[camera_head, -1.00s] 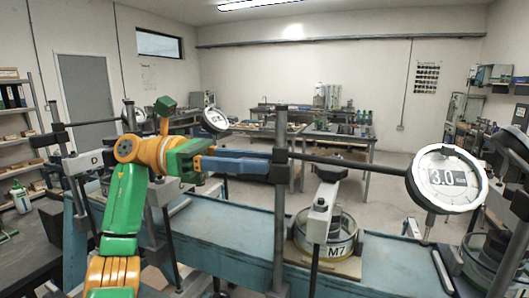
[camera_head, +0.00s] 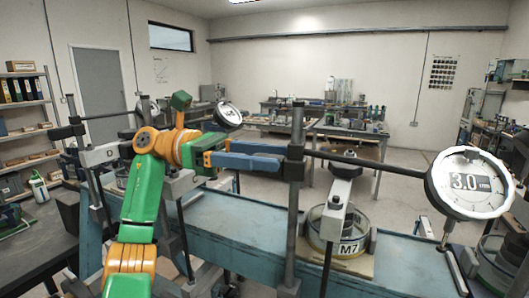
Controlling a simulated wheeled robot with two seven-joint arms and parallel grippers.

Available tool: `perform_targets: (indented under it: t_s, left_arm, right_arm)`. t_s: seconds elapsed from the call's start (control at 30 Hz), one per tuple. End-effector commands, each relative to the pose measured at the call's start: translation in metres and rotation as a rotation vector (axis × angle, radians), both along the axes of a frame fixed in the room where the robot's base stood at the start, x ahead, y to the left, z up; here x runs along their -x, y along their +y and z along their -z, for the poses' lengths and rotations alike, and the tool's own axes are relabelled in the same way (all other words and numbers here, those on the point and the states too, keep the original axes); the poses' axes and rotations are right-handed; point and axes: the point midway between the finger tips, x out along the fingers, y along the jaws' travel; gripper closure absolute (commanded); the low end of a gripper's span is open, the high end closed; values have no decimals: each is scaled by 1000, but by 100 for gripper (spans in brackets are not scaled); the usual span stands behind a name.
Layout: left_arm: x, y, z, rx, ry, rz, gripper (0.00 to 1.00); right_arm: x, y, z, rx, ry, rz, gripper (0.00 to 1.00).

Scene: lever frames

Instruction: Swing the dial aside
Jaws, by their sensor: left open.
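A round white dial reading 3.0 (camera_head: 470,183) hangs at the right, on the end of a thin dark rod (camera_head: 365,160). The rod runs left to a clamp on an upright dark post (camera_head: 294,200). My left gripper (camera_head: 280,157), with blue fingers, reaches in from the left and is open. Its fingertips are close to the post's clamp at the rod's left end; whether they touch it I cannot tell. The dial stands well to the right of the gripper. Below the rod, a ring marked M7 (camera_head: 352,248) sits under a grey clamp arm (camera_head: 335,208). My right gripper is not in view.
A blue bench (camera_head: 235,222) carries the posts. A second, smaller dial (camera_head: 228,114) stands behind my left arm, and another post with a rod (camera_head: 75,130) is at the left. Another ring fixture (camera_head: 500,255) is at lower right. Open floor lies behind the bench.

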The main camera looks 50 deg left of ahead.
Motion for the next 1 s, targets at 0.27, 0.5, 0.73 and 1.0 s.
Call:
perform_targets:
  t_s: [0.27,0.5,0.73,1.0]
  left_arm:
    - [5,-1,-43,-1,-8,-1,40]
    - [34,-28,-88,-2,-8,-1,40]
    - [77,-66,-114,-3,-8,-2,40]
    - [104,-91,-130,0,-4,-1,40]
  right_arm:
    - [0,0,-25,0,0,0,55]
    - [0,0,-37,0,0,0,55]
    - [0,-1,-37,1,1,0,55]
    - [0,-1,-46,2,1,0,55]
